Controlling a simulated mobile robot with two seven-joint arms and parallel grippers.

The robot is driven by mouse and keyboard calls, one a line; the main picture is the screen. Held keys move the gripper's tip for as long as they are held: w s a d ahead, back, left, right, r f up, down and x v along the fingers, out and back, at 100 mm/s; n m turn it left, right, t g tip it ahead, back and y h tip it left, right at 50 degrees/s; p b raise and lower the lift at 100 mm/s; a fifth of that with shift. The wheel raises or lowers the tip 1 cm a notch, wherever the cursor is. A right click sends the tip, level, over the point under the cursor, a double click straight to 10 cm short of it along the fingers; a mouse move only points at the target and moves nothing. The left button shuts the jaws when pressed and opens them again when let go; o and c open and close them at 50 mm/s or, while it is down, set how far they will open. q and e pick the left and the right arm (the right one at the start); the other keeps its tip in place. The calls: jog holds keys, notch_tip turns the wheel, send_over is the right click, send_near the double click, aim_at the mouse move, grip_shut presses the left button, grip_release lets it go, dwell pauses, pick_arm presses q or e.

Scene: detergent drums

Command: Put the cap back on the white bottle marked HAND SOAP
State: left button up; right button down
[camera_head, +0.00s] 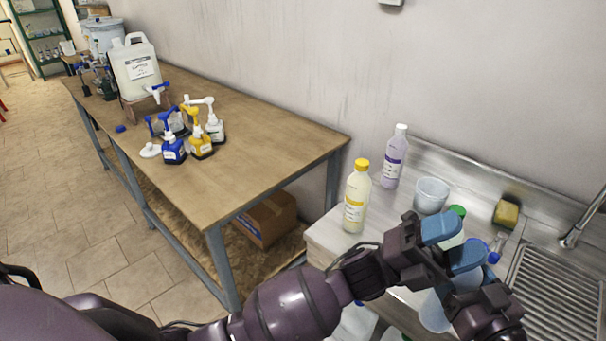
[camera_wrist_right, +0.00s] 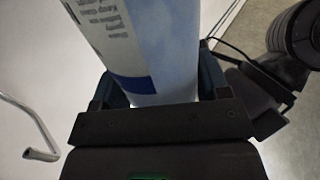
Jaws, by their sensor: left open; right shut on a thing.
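My left gripper (camera_head: 454,243) is open above the steel counter, its pale blue fingertips apart with nothing seen between them. In the right wrist view my right gripper (camera_wrist_right: 163,92) is shut on a white bottle (camera_wrist_right: 158,38) with a blue band and printed text. The text is not readable as HAND SOAP, and the bottle's top is out of view. In the head view this bottle is largely hidden or not clear behind my left gripper. A small blue cap-like piece (camera_head: 120,128) lies on the wooden table. I cannot tell whether it is the bottle's cap.
A yellow-capped bottle (camera_head: 356,200) and a lilac bottle (camera_head: 394,160) stand on the counter beside a white tub (camera_head: 431,195). A sponge (camera_head: 506,213) and tap (camera_head: 575,235) are at right. Several pump bottles and a large jug (camera_head: 136,68) stand on the wooden table (camera_head: 265,145).

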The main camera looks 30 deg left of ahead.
pick_arm(q)
jog(key=w+a+f+n+t+y, duration=0.1)
jog(key=a+f+n+t+y, duration=0.65)
jog(key=f+n+y, duration=0.35)
jog(key=w+a+f+n+t+y, duration=0.1)
jog(key=a+f+n+t+y, duration=0.65)
jog(key=n, duration=0.55)
jog(key=s+a+f+n+g+y, duration=0.8)
jog(key=s+a+f, duration=0.6)
jog(key=f, duration=0.2)
jog(key=shift+s+a+f+n+g, duration=0.2)
jog(key=shift+n+g, duration=0.3)
jog(key=shift+g, duration=0.3)
